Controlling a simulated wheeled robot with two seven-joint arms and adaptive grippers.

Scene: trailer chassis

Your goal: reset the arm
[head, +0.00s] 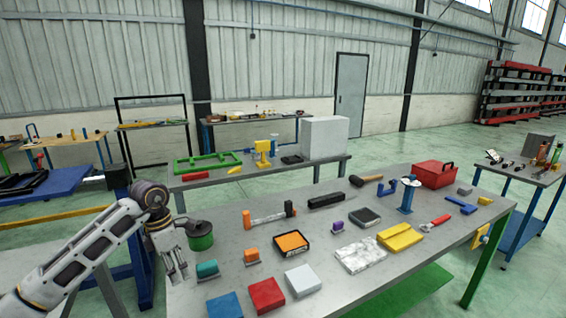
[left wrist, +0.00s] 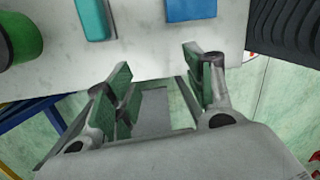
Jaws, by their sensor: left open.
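My left arm (head: 85,250) comes in from the left, bent at the wrist, with the hand pointing down. My left gripper (head: 178,272) hangs at the left edge of the grey workbench (head: 350,200). In the left wrist view the same gripper (left wrist: 157,68) has its green-padded fingers spread apart with nothing between them. Below it are the bench edge and the floor. A green canister (head: 200,235) is close beside the hand, and a teal block (head: 207,268) lies to its right. My right gripper is in neither view.
The bench holds a blue block (head: 225,305), a red block (head: 267,294), a white block (head: 302,280), an orange-topped tray (head: 292,242) and a red toolbox (head: 434,174). A second table (head: 200,183) with a large grey box (head: 325,137) stands behind.

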